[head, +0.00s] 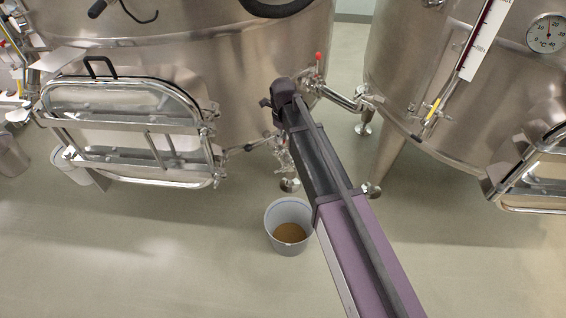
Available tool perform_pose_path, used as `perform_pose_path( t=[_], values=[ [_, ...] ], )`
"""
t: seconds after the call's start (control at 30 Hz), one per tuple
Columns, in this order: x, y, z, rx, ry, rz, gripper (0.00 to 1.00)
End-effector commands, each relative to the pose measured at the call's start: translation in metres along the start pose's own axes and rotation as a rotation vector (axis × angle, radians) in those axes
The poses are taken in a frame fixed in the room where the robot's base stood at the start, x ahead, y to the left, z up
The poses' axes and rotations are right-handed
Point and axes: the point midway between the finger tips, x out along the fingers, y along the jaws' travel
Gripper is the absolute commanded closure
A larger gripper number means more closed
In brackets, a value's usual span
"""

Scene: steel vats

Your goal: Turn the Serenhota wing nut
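No label reading Serenhota is legible, and I cannot single out a wing nut with certainty. The left steel vat (255,75) carries a rectangular hatch door (125,125) with clamp bars and a black handle at its top. Small fastening parts (207,131) show at the hatch's right edge, too small to tell apart. My arm reaches up from the lower right to a dark end in front of the left vat, right of the hatch. No gripper fingers show there.
A grey bucket (289,243) with brown contents stands on the floor beside my arm. A pipe valve with a red knob (318,57) sticks out between the vats. The right vat (410,85) has a dial thermometer (546,33). Floor at lower left is clear.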

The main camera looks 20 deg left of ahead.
Motion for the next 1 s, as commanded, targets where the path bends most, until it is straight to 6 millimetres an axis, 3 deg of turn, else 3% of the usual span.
perform_pose_path(
  t=[1.0],
  values=[
    [0.080,0.000,0.000,0.000,0.000,0.000,0.76]
  ],
)
